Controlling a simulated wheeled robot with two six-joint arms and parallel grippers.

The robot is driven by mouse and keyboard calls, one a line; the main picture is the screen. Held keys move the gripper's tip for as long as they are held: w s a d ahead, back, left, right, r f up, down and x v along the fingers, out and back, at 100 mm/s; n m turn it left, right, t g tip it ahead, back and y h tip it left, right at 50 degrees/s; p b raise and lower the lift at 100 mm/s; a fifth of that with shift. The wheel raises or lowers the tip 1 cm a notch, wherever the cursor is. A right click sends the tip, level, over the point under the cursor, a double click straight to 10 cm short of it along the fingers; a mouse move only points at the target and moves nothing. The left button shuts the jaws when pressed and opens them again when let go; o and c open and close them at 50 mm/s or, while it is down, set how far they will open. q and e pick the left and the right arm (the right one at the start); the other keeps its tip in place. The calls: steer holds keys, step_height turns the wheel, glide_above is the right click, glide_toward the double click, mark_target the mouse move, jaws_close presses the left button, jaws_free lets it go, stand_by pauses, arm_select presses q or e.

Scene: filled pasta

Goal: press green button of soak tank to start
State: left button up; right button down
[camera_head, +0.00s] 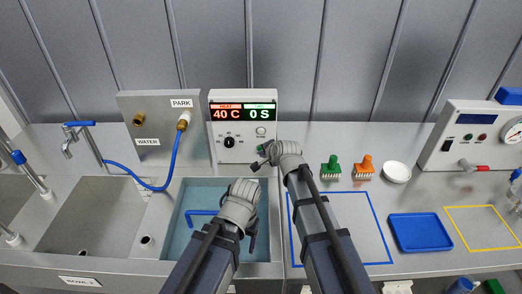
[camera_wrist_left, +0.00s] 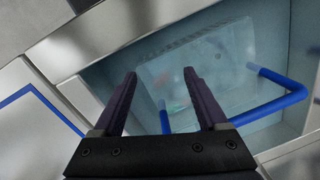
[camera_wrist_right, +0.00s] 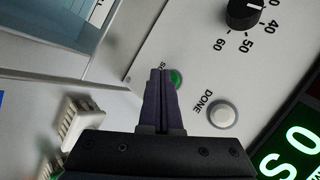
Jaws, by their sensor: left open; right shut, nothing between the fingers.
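The soak tank (camera_head: 178,238) is a light-blue basin at lower centre in the head view. Its control panel (camera_head: 219,158) stands behind it, reading 40 C and 0 S. The green button (camera_wrist_right: 177,79) shows in the right wrist view, partly hidden by my fingers. My right gripper (camera_wrist_right: 160,72) is shut and empty, its tips overlapping the button's edge; I cannot tell whether they touch it. In the head view my right gripper (camera_head: 263,157) is in front of the panel's lower right. My left gripper (camera_wrist_left: 160,75) is open and empty above the tank.
A clear basket (camera_wrist_left: 190,65) with a blue handle (camera_wrist_left: 275,105) sits in the tank. The panel has a dial (camera_wrist_right: 243,12) and a pale DONE button (camera_wrist_right: 223,114).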

steer(key=shift+w, duration=0.45)
stand_by(0.5)
steer(key=shift+s, duration=0.85)
steer(key=s, duration=0.5)
stand_by(0.5)
stand_by(0.4)
